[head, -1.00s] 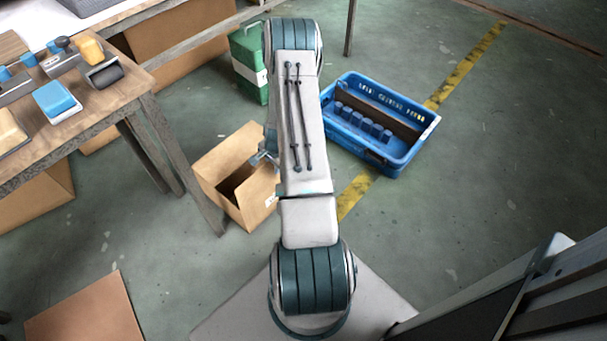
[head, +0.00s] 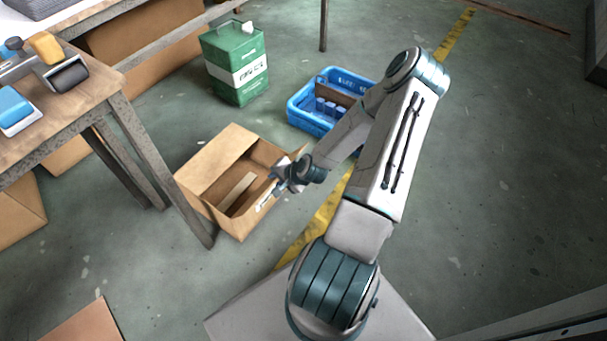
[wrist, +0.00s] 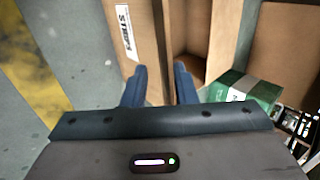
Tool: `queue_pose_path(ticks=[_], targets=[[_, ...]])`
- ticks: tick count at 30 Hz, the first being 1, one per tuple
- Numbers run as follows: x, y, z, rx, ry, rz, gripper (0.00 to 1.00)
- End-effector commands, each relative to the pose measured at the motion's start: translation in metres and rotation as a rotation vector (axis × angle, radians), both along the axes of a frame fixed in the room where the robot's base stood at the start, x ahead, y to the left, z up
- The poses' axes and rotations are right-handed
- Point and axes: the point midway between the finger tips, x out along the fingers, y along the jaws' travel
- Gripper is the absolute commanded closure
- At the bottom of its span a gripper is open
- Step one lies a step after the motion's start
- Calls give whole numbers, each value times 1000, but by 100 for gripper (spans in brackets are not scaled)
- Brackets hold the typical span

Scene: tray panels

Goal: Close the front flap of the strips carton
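The strips carton (head: 222,165) is a brown cardboard box on the floor, its top open and its dark inside showing. A raised flap stands along its far left side. In the wrist view a brown panel with a white "STRIPS" label (wrist: 126,33) lies left of the carton's opening. My gripper (head: 276,182) is at the carton's right edge, near the label. In the wrist view the two dark fingers of my gripper (wrist: 160,76) are apart, with the panel's edge between or just beyond them. I cannot tell whether they touch it.
A wooden workbench (head: 118,85) stands left of the carton, one leg close beside it. A green canister (head: 236,82) stands behind, and a blue crate (head: 300,118) lies behind to the right. A flat brown sheet (head: 82,325) lies at front left.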

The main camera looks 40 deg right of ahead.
Motion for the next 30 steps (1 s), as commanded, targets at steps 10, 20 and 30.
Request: queue_pose_path(ticks=[10,20,30], targets=[[-35,-16,52,-4,1,-4,75],[-59,-24,80,-3,1,-3,75],[-61,-25,81,-3,2,-3,75]])
